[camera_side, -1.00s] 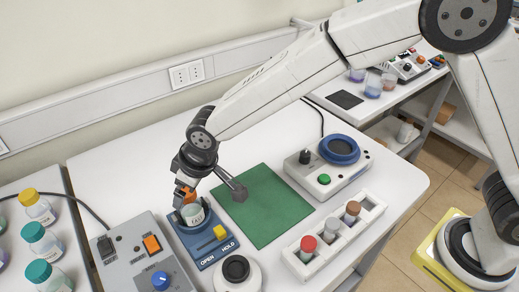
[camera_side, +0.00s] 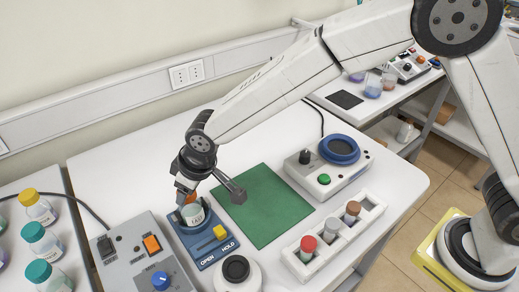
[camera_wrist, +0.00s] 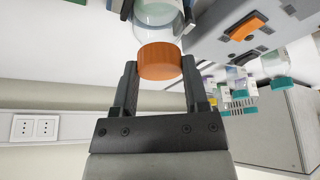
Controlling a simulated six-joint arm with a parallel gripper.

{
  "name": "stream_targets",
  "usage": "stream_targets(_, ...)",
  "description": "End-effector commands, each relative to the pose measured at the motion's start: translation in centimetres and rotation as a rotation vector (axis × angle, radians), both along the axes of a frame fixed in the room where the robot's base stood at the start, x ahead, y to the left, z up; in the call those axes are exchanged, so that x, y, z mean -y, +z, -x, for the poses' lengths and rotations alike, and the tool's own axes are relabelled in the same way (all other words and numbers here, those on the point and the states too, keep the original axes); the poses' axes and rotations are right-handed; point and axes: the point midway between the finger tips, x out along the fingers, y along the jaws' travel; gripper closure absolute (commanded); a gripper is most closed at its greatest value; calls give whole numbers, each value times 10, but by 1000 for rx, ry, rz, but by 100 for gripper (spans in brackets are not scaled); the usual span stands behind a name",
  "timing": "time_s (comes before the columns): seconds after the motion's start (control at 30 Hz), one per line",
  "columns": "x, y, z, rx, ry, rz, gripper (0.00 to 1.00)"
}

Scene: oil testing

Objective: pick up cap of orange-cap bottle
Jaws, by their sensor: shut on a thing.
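The orange cap (camera_wrist: 160,61) sits between my gripper's two fingers (camera_wrist: 160,78) in the wrist view, and they are shut on it. The cap appears seated on the neck of a clear bottle (camera_wrist: 158,14). In the side view the bottle (camera_side: 193,214) stands in the round seat of a blue holder (camera_side: 216,239) marked OPEN and HOLD. My gripper (camera_side: 186,201) reaches down over the bottle there, hiding most of the cap (camera_side: 183,196).
A grey control box (camera_side: 143,262) with an orange switch is left of the holder. A green mat (camera_side: 262,205) lies to the right. A white rack (camera_side: 310,262) holds several capped tubes. A white round device (camera_side: 237,277) stands in front. Other bottles stand at far left.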

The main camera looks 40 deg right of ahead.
Motion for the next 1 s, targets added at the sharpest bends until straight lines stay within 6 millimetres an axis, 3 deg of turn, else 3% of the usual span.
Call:
stream_targets(0.47,0,9,0,1,0,-1,96)
stream_targets(0.67,0,32,-1,4,0,-1,96)
stream_targets(1.0,15,68,26,3,0,-1,96)
